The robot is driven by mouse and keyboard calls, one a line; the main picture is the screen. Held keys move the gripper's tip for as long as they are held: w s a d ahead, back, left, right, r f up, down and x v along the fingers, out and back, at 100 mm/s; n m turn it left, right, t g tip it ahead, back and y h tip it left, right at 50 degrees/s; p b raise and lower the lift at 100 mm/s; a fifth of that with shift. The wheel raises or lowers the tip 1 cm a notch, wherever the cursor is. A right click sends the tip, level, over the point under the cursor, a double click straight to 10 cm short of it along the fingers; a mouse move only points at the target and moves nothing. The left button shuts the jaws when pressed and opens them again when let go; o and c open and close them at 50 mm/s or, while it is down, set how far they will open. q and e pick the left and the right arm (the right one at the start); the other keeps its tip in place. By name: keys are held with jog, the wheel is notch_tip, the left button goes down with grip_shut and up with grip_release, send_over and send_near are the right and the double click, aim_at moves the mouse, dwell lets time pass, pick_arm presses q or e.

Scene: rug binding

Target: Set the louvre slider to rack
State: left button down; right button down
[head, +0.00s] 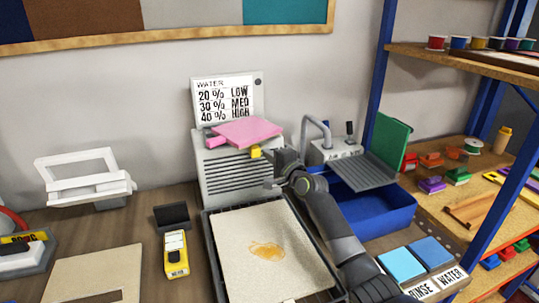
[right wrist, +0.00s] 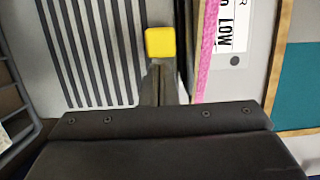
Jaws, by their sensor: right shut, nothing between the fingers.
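The louvre slider is a yellow knob (head: 255,151) at the upper right of the grey louvred unit (head: 222,177). Any label for its positions cannot be read. In the right wrist view the knob (right wrist: 160,44) lies just beyond my fingertips, beside the dark slats (right wrist: 95,50). My right gripper (head: 269,167) is shut and empty, close to the knob on its right and lower side. In the right wrist view its closed fingers (right wrist: 160,72) point at the knob; whether they touch it I cannot tell. My left gripper is not in view.
A pink block (head: 247,131) lies on top of the unit, before a WATER sign (head: 225,100). A framed beige rug (head: 240,236) with an orange stain lies in front. A blue basin (head: 385,219) with a drain rack (head: 370,172) stands close at the right.

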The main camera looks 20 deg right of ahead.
jog(key=a+p, duration=0.3)
jog(key=a, duration=0.3)
jog(key=a+p, duration=0.3)
jog(key=a, duration=0.3)
jog(key=shift+s+r+p, duration=0.2)
jog(key=shift+p, duration=0.15)
jog(key=shift+a+f, duration=0.15)
jog(key=shift+a, duration=0.2)
jog(key=shift+d, duration=0.1)
